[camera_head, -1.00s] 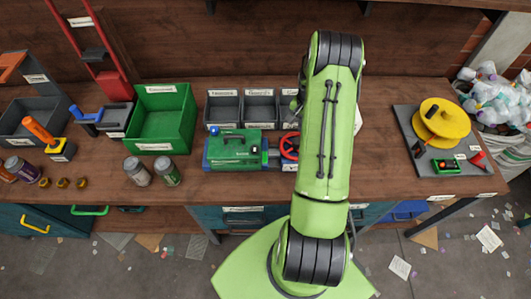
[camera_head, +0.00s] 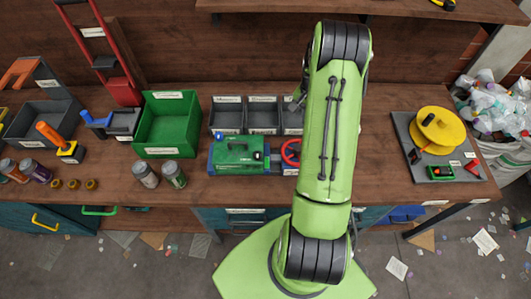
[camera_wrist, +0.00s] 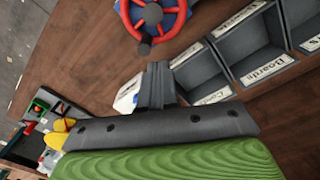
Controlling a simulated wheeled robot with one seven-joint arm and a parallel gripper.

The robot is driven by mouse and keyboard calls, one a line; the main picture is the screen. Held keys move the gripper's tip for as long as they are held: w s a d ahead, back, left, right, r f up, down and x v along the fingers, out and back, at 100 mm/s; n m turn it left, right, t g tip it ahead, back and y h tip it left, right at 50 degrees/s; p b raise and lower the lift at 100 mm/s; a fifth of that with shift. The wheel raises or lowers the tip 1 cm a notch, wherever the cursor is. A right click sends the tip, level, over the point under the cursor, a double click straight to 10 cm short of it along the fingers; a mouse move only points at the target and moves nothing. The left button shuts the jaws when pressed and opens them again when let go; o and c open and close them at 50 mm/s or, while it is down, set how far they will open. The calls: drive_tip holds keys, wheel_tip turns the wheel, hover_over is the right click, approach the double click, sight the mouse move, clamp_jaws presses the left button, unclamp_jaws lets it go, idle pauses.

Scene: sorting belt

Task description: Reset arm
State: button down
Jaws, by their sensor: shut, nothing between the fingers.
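My green arm stands in the middle of the head view and hides part of the bench behind it. My gripper shows in the wrist view (camera_wrist: 155,85) as dark fingers closed together, with nothing held between them. In the head view the gripper is mostly hidden behind the arm; only a small grey part shows at its left edge. In the wrist view a red wheel (camera_wrist: 160,14) on a blue base lies beyond the fingertips, apart from them. The same red wheel shows in the head view (camera_head: 290,152), left of my arm.
Grey labelled bins (camera_head: 263,115) stand behind a green machine (camera_head: 238,153). A green crate (camera_head: 167,125), two jars (camera_head: 159,175) and tools are at left. A yellow reel (camera_head: 440,128) sits on a grey board at right. A shelf (camera_head: 380,9) overhangs the back.

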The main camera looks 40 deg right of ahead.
drive_tip(key=a+r+n+t+h+b, duration=0.15)
drive_tip(key=a+r+n, duration=0.45)
drive_tip(key=a+r, duration=1.05)
drive_tip(key=s+a+r+n+t+b, duration=0.1)
drive_tip(key=s+a+r+n+t, duration=0.1)
drive_tip(key=s+a, duration=0.4)
drive_tip(key=s+a+r+n+t+y+b, duration=0.1)
drive_tip(key=s+a+r+n+t, duration=0.1)
drive_tip(key=s+a, duration=0.5)
drive_tip(key=s+r+n, duration=0.1)
drive_tip(key=s+n, duration=0.1)
drive_tip(key=s, duration=0.2)
drive_tip(key=shift+s+n, duration=0.15)
drive_tip(key=shift+n, duration=0.25)
drive_tip(key=shift+s+a+y, duration=0.1)
drive_tip(key=shift+s+y, duration=0.05)
drive_tip(key=shift+y, duration=0.1)
